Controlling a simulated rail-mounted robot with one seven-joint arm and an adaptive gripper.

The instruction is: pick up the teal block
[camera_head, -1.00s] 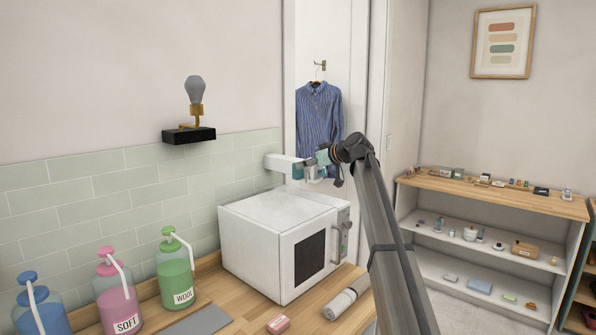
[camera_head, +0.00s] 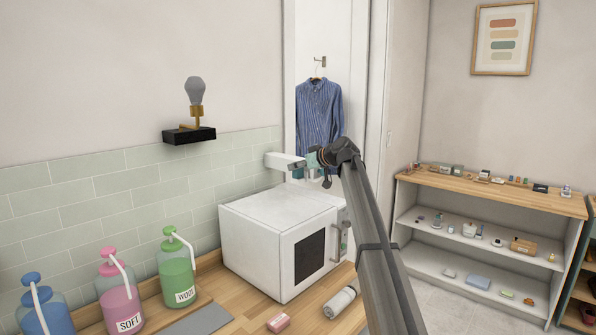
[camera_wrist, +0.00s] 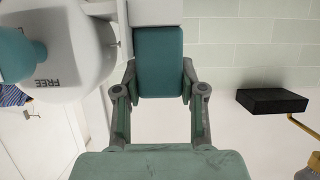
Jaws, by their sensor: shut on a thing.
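The teal block (camera_wrist: 160,55) is upright between the two fingers of my gripper (camera_wrist: 158,85) in the wrist view. The fingers lie along its left and right sides, and my gripper is shut on it. Its far end meets a white surface (camera_wrist: 155,12); I cannot tell whether they touch. In the head view my gripper (camera_head: 303,164) is above the white microwave, close to a white box-like fixture (camera_head: 280,160) by the wall. The block is mostly hidden there by my gripper.
A white container marked FREE (camera_wrist: 75,45), with a teal cap, is close at the left in the wrist view. A black wall shelf (camera_head: 188,135) holds a bulb lamp. The microwave (camera_head: 285,240) stands below; several soap bottles stand at left.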

